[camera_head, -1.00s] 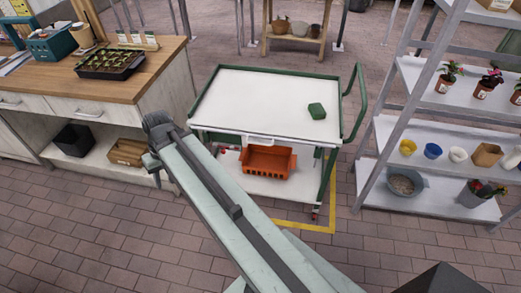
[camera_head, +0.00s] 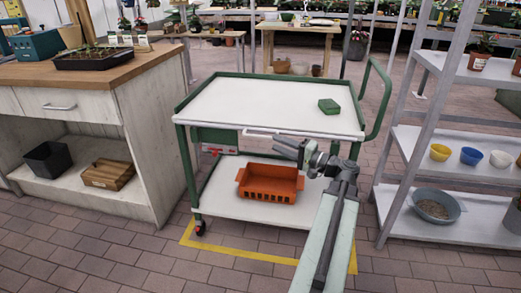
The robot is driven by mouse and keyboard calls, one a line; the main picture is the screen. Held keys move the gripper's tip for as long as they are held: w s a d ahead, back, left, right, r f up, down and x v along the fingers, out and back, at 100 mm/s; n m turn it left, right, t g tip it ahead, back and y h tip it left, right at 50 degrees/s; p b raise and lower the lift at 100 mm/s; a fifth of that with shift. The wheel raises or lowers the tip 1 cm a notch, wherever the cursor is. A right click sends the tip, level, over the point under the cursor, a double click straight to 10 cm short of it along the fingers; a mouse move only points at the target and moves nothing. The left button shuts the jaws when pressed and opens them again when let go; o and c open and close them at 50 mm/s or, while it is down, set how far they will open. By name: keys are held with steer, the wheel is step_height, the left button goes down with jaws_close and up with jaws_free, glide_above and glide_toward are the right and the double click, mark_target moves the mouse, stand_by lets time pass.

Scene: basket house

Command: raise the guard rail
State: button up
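The cart (camera_head: 290,103) has a white top with a raised green rim along its left, back and right sides. Its front edge has no raised rim. A pale bar (camera_head: 262,133) runs level along that front edge, low against the top; I take it for the guard rail, lowered, but its hinges cannot be made out. My gripper (camera_head: 277,147) is just below and in front of this bar, pointing left. Its dark fingers look parted, with nothing between them. Whether it touches the bar cannot be told.
A green block (camera_head: 329,106) lies on the cart top. An orange crate (camera_head: 269,183) sits on its lower shelf. A grey box with a red mark (camera_head: 214,144) hangs under the top. The wooden bench (camera_head: 110,72) is left, the pot rack (camera_head: 440,125) right.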

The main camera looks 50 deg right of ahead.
mark_target(261, 137)
steer(key=w, duration=0.2)
steer(key=w+a, duration=0.1)
steer(key=w, duration=0.5)
steer(key=shift+a+r+p, duration=0.2)
steer(key=shift+r+p, duration=0.15)
steer(key=shift+s, duration=0.1)
jaws_close()
stand_by(0.9)
